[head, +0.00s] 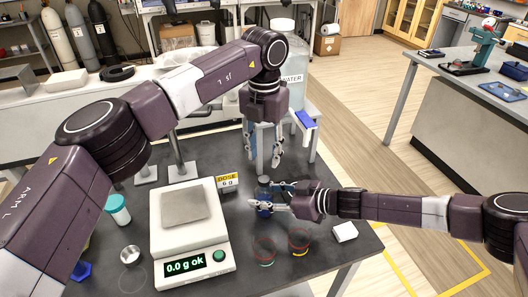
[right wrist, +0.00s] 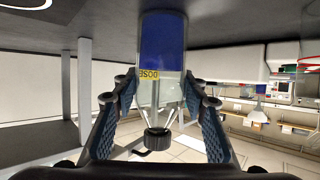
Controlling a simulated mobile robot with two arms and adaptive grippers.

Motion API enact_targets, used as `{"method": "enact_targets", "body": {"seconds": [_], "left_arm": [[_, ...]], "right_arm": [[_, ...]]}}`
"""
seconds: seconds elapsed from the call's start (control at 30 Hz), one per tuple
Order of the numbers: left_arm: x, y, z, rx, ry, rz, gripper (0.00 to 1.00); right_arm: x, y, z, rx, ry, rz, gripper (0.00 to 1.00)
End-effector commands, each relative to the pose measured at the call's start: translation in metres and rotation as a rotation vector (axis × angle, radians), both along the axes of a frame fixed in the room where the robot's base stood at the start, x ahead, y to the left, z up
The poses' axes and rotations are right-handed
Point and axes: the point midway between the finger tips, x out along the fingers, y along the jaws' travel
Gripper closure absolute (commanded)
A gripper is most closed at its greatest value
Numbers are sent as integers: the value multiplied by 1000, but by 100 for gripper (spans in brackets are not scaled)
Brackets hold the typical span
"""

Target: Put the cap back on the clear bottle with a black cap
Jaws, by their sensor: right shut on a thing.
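The clear bottle (head: 263,191) with blue contents stands on the dark bench. My right gripper (head: 271,197) is shut around it from the right. In the right wrist view, which is upside down, the bottle (right wrist: 162,45) sits between the two finger pads, and its blue part is at the picture's top. A black cap (right wrist: 157,139) shows at the neck end; I cannot tell whether it is seated on the neck or apart. My left gripper (head: 264,151) points down above and behind the bottle, its fingers apart with nothing visible between them.
A scale (head: 188,243) reading 0.0 g and a DOSE 6 g sign (head: 228,182) stand left of the bottle. Two tinted cups (head: 264,250) and a white block (head: 345,231) are in front. A large water container (head: 284,62) stands behind, beyond the bench.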

Motion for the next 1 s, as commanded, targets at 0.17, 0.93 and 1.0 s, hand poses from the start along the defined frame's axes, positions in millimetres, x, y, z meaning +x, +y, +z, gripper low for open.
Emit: {"method": "enact_targets", "body": {"seconds": [0.17,0.93,1.0], "left_arm": [[0,0,-6,0,1,-1,63],[0,0,-80,1,0,-1,63],[0,0,-80,1,0,-1,63]], "right_arm": [[0,0,0,0,0,0,100],[0,0,0,0,0,-1,100],[0,0,0,0,0,-1,100]]}}
